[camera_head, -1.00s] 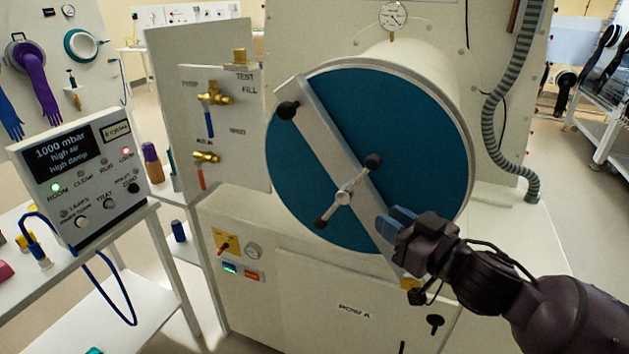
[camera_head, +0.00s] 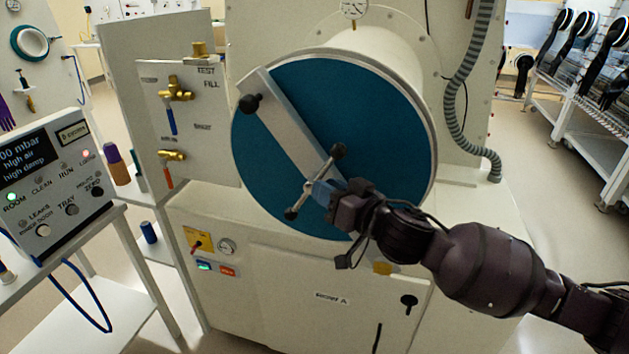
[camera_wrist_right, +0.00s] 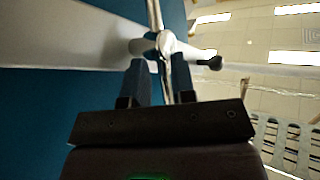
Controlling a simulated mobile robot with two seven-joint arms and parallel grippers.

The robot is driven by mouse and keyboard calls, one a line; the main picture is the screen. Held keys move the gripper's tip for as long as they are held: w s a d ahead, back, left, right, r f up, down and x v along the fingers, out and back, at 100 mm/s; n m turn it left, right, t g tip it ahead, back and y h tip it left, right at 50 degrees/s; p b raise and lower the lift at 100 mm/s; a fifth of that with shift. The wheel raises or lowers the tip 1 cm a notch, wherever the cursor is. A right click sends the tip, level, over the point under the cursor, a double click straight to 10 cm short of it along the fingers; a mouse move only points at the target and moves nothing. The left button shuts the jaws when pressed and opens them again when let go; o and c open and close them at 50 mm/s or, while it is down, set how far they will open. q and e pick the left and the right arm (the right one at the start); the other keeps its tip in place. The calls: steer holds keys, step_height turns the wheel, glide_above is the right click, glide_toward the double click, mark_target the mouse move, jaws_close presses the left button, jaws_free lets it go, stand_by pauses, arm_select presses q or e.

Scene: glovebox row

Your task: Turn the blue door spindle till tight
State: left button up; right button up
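The round blue door (camera_head: 385,130) is shut on the drum, with a grey bar (camera_head: 285,124) lying diagonally across it. At the bar's middle is the spindle, a silver hub with a thin cross handle (camera_head: 307,188) ending in black knobs, one upper right and one lower left. My right gripper (camera_head: 322,190) is at the hub, coming from the lower right. In the right wrist view its two blue fingers (camera_wrist_right: 160,82) are apart, with the spindle's silver handle (camera_wrist_right: 166,45) just ahead and partly between them. I see no clear grip. My left gripper is not in view.
A control box (camera_head: 50,185) with a display stands on a white side table at the left. Brass valves (camera_head: 175,92) sit on a panel left of the door. A grey ribbed hose (camera_head: 455,105) runs down at the right. Open floor lies at the right.

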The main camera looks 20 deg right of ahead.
steer(key=shift+x, duration=1.9)
jaws_close()
